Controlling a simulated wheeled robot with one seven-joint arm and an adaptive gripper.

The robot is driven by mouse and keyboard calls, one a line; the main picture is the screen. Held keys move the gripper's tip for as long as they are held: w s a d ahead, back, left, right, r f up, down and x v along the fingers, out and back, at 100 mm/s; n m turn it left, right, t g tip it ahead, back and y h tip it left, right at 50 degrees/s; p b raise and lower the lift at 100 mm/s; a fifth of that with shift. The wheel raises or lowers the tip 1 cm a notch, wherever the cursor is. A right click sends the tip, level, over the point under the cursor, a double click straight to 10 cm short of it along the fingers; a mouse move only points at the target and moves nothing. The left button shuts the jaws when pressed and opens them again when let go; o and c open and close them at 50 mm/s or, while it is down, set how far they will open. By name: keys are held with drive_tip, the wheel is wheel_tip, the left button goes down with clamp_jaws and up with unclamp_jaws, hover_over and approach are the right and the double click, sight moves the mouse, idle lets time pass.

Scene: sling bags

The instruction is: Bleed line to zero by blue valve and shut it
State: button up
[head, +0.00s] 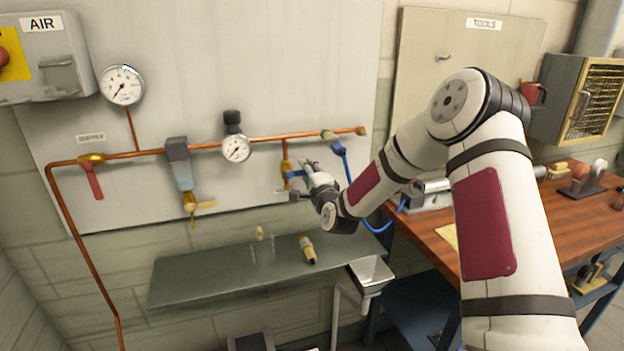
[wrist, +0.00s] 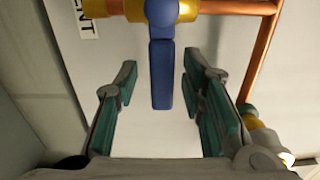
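The blue valve (head: 296,174) sits on the short copper branch below the main pipe, in front of my gripper. In the wrist view its blue lever (wrist: 161,76) points toward my gripper, square to the brass valve body (wrist: 187,7). My gripper (wrist: 160,68) is open, with green-padded fingers apart on either side of the lever's end. I see gaps on both sides. In the head view my gripper (head: 304,178) partly hides the valve. The round line gauge (head: 236,149) hangs on the pipe to the left; its reading is too small to tell.
A second gauge (head: 122,85) and a red-handled supply valve (head: 92,180) are at left. A blue hose (head: 347,170) hangs right of the branch. A grey shelf (head: 200,278) lies below, with a small funnel (head: 371,273) near its right end. A wooden bench (head: 540,215) stands right.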

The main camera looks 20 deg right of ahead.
drive_tip(key=s, duration=1.1)
drive_tip(key=shift+s, duration=0.35)
drive_tip(key=s+a+r+n+g, duration=0.1)
drive_tip(key=s+r+n+g, duration=0.2)
drive_tip(key=s, duration=1)
drive_tip(key=s+a+r+n+g, duration=0.2)
drive_tip(key=s+n+g, duration=0.4)
drive_tip(key=s, duration=0.8)
drive_tip(key=s+a+r+n+g, duration=0.2)
drive_tip(key=s+r+n+g, duration=0.2)
drive_tip(key=s+n, duration=0.5)
drive_tip(key=s, duration=0.5)
drive_tip(key=shift+r+g, duration=0.3)
drive_tip(key=shift+g, duration=0.1)
